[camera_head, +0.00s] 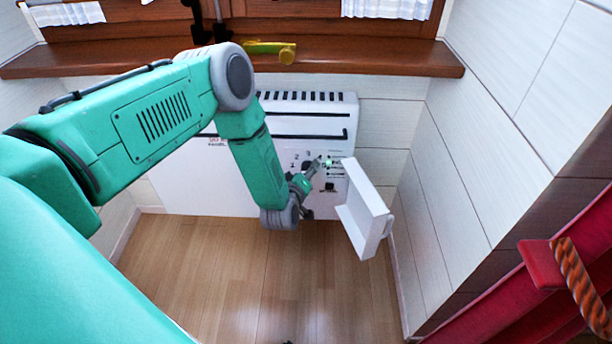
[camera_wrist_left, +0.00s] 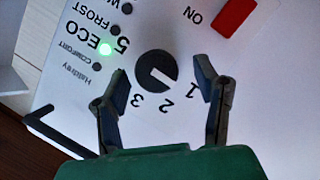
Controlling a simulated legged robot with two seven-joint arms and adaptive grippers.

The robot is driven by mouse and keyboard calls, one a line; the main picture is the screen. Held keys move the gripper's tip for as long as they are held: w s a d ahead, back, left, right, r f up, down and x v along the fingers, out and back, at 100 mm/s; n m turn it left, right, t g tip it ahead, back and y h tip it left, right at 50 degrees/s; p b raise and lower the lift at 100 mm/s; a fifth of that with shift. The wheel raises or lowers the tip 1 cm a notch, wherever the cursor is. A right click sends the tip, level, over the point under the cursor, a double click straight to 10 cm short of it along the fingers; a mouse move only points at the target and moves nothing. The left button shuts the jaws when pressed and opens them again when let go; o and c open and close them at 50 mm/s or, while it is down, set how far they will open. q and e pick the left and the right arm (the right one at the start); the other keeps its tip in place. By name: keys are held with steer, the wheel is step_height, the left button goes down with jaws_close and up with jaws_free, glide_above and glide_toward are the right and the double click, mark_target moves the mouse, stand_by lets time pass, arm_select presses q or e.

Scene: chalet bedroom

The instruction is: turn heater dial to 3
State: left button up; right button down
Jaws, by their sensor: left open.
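The white heater (camera_head: 190,180) is on the wall under the windowsill. Its dark round dial (camera_wrist_left: 156,70) is on the control panel, with the numbers 1, 2 and 3 along its near side in the left wrist view. A light notch shows on the dial's right side, towards the 1; its exact setting is hard to read. My left gripper (camera_head: 316,168) is at the panel and hides part of it in the head view. In the left wrist view the gripper (camera_wrist_left: 153,90) is open, its fingers apart on either side of the dial, with no clear contact.
The heater's white panel cover (camera_head: 366,215) stands open to the right of the controls, close to my left gripper. The wooden sill (camera_head: 380,58) overhangs above. The floor (camera_head: 230,270) in front is clear.

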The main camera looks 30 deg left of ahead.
arm_select(q)
steer(key=shift+w, duration=0.3)
steer(key=c, duration=1.1)
steer(key=shift+c, duration=0.2)
